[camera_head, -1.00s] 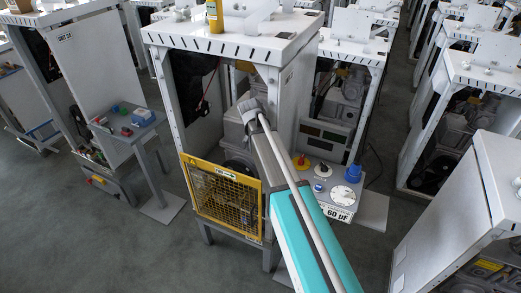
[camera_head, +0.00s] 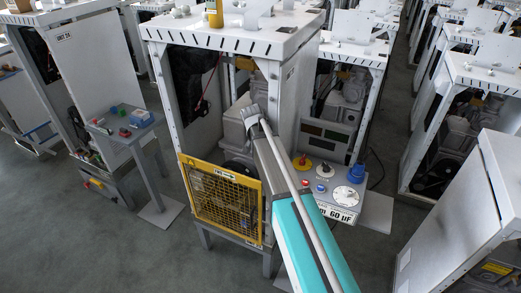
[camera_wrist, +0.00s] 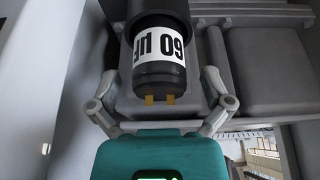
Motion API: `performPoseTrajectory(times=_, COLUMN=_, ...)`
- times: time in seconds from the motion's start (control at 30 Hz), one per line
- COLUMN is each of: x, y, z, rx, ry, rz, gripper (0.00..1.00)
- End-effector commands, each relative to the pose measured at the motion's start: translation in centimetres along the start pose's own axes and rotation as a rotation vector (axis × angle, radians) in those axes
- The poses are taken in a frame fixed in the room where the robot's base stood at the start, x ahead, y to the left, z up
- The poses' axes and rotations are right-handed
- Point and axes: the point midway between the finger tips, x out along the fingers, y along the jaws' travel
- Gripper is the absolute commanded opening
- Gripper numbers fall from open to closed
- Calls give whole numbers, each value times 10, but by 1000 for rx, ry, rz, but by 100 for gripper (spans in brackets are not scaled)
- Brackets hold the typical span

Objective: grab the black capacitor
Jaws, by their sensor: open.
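The black capacitor (camera_wrist: 160,75) is a dark cylinder with a white label reading 60 µF, upside down in the wrist view. Two small brass-coloured terminals show at its near end. My gripper (camera_wrist: 158,92) is open, with one finger to the left and one to the right of the capacitor's near end. I cannot tell whether either finger touches it. In the head view my gripper (camera_head: 252,113) reaches into the open white cabinet (camera_head: 290,95). I cannot make out the capacitor there.
Grey box-shaped units (camera_wrist: 270,70) lie behind and right of the capacitor. The cabinet's pale wall (camera_wrist: 45,90) is close on the left. A yellow mesh guard (camera_head: 215,195) covers the cabinet's lower front. A control panel (camera_head: 340,205) with knobs stands at its right.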

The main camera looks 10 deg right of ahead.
Motion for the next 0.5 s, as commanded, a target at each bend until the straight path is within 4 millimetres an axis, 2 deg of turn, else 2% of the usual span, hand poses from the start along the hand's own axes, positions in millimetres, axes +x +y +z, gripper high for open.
performPoseTrajectory(times=0.27, x=0, y=0, z=0, rx=0, ry=0, rz=0, gripper=99)
performPoseTrajectory(times=0.5, x=0, y=0, z=0, rx=0, ry=0, rz=0, gripper=55)
